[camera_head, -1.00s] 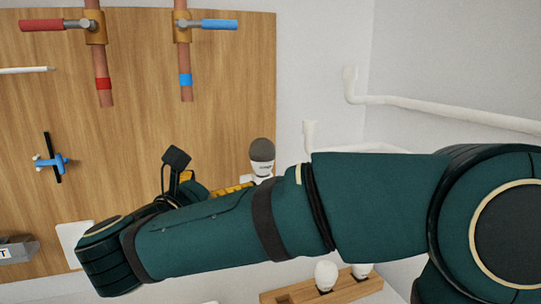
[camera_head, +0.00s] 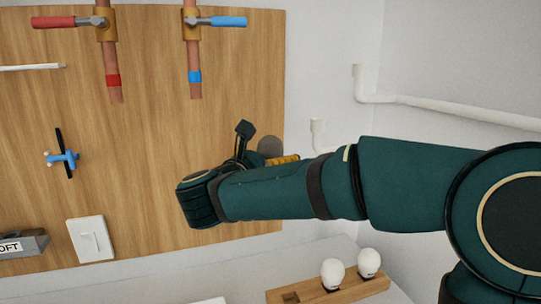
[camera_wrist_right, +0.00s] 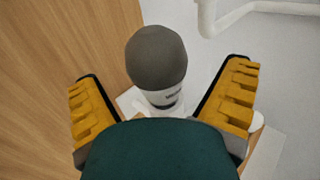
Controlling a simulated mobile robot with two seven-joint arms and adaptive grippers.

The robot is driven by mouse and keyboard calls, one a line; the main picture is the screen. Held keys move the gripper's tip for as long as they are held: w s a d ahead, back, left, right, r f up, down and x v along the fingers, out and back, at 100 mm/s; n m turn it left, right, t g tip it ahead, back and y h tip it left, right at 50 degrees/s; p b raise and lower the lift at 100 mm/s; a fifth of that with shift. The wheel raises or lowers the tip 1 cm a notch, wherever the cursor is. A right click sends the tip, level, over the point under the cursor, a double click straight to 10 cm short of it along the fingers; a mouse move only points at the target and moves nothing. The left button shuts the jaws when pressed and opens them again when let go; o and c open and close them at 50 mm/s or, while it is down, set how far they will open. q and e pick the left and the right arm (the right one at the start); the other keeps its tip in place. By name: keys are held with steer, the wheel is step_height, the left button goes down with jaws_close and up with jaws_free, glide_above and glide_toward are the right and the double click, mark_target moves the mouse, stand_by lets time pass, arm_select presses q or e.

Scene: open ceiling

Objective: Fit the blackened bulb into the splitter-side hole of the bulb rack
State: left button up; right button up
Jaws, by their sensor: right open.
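The blackened bulb has a dark grey dome (camera_wrist_right: 157,60) and a white lower body with small print. It stands upright at the right edge of the wooden board in the head view, where only its dome (camera_head: 270,146) shows behind my right arm. My right gripper (camera_wrist_right: 160,82) is open, with its yellow-padded fingers on either side of the bulb and gaps between. In the head view, my right gripper (camera_head: 268,160) is largely hidden by the wrist. The wooden bulb rack (camera_head: 347,287) holds two white bulbs, with an empty hole at its left end. My left gripper is out of view.
The wooden board (camera_head: 140,150) carries copper pipes with red and blue handles (camera_head: 218,21), a blue fitting (camera_head: 64,159) and a white switch (camera_head: 90,240). A grey labelled box (camera_head: 22,244) is at lower left. White pipes (camera_head: 420,105) run along the right wall.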

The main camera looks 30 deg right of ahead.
steer(key=shift+x, duration=0.9)
steer(key=shift+w+a, duration=0.1)
steer(key=c, duration=1.3)
steer(key=shift+r, duration=0.1)
